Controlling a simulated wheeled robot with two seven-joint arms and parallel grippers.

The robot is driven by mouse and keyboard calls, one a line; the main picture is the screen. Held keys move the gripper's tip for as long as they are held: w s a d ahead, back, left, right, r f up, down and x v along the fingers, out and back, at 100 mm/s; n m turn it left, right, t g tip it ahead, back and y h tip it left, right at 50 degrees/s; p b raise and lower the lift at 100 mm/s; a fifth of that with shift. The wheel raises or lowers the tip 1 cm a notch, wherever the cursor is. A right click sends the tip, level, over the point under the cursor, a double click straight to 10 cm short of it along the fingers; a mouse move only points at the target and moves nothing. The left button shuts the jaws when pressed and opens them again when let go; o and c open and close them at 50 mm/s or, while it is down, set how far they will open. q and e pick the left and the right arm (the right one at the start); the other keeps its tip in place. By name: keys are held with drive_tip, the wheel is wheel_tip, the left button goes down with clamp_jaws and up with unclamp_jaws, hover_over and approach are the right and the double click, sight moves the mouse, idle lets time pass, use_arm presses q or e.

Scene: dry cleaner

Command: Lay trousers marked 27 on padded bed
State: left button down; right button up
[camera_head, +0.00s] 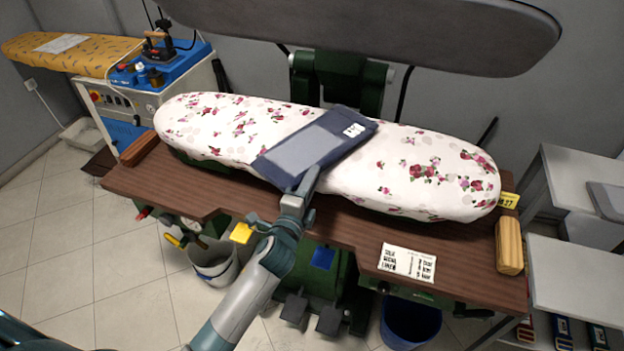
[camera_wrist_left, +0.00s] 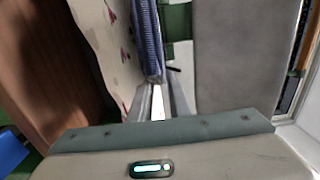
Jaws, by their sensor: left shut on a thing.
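The folded blue trousers (camera_head: 312,148) are over the middle of the flowered padded bed (camera_head: 215,120), slanting from near left to far right. A white tag (camera_head: 354,130) shows at their far right end; I cannot read its number. My left gripper (camera_head: 306,182) is shut on the near edge of the trousers, at the bed's front side. In the left wrist view the fingers (camera_wrist_left: 158,100) pinch the trousers (camera_wrist_left: 147,35), with the bed (camera_wrist_left: 100,35) beside them. I cannot tell whether the trousers rest fully on the bed. My right gripper is not in view.
The dark press head (camera_head: 370,35) hangs raised behind the bed. A wooden shelf (camera_head: 345,225) runs along the front, with a printed card (camera_head: 407,262) and a wooden block (camera_head: 509,246). A white table (camera_head: 575,275) stands right.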

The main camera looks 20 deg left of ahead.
use_arm(q)
drive_tip(key=shift+f, duration=0.25)
drive_tip(key=c, duration=2.1)
unclamp_jaws()
drive_tip(key=shift+f, duration=0.2)
drive_tip(key=o, duration=0.4)
drive_tip(key=shift+o, duration=0.2)
drive_tip(key=shift+r, duration=0.1)
